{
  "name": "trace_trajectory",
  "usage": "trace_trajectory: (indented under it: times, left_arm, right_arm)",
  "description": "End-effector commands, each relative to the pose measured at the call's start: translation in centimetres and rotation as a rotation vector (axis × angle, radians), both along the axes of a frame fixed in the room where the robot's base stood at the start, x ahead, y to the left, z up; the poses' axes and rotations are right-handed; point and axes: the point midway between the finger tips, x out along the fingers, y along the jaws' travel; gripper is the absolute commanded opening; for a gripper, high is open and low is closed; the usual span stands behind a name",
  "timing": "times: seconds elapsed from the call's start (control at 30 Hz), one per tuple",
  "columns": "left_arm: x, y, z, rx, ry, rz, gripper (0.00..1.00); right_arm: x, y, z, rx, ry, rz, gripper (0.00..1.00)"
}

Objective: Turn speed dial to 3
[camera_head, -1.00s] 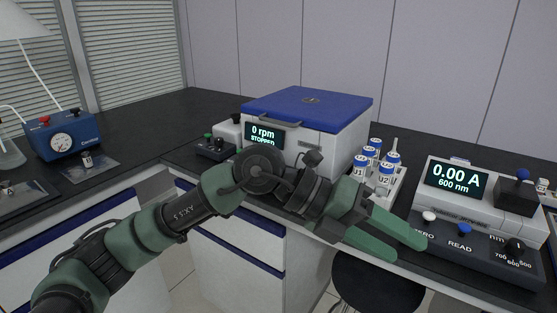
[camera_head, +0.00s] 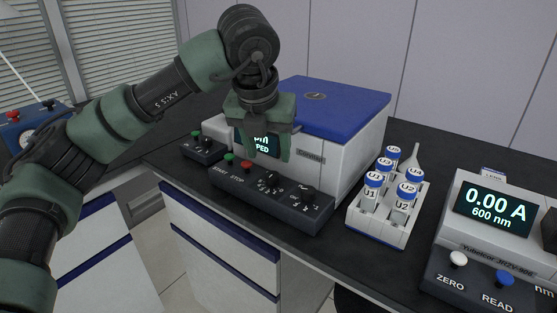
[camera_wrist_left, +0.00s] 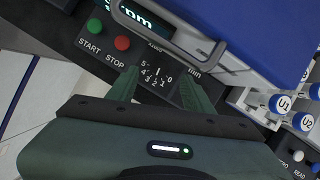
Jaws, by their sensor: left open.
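The dark control box (camera_head: 250,188) stands in front of the blue-lidded centrifuge (camera_head: 335,105). It carries a dial (camera_head: 269,181) beside the START and STOP buttons and a second dial (camera_head: 308,194) to the right. The wrist view shows a dial (camera_wrist_left: 157,73) with a scale from 0 to 5; its exact setting is too small to read surely. My left gripper (camera_head: 262,154) is open and empty, pointing down above the box. In the wrist view its fingertips (camera_wrist_left: 158,80) lie either side of the numbered dial. The right finger partly covers the second dial's area. My right gripper is not in view.
The centrifuge display (camera_head: 262,143) is partly covered by my gripper. A rack (camera_head: 362,225) of blue-capped tubes stands to the right, and a photometer (camera_head: 485,220) beyond it. A small box (camera_head: 204,149) with buttons sits at the left.

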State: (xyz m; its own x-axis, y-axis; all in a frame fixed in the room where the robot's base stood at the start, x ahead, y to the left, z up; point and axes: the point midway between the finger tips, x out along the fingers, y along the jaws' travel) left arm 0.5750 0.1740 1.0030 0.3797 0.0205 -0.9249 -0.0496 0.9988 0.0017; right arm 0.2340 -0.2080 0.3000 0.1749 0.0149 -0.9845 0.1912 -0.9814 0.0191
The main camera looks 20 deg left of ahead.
Motion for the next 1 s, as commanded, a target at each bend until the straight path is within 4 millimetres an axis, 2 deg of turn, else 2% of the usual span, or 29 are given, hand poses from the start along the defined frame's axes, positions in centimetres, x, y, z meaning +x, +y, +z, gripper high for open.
trace_trajectory:
  times: [0.3,0.5,0.87,1.0]
  left_arm:
    - [1.7,0.1,-4.4,-0.001,0.005,-0.001,0.51]
    - [2.6,0.1,-6.5,-0.001,0.003,-0.001,0.51]
    - [2.9,0.1,-7.1,-0.001,0.001,-0.003,0.51]
    - [2.8,0.1,-7.1,-0.001,0.001,-0.003,0.12]
  right_arm:
    - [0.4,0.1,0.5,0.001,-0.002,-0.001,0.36]
    - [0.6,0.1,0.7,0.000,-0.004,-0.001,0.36]
    - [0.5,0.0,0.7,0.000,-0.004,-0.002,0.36]
    - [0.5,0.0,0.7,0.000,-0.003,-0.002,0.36]
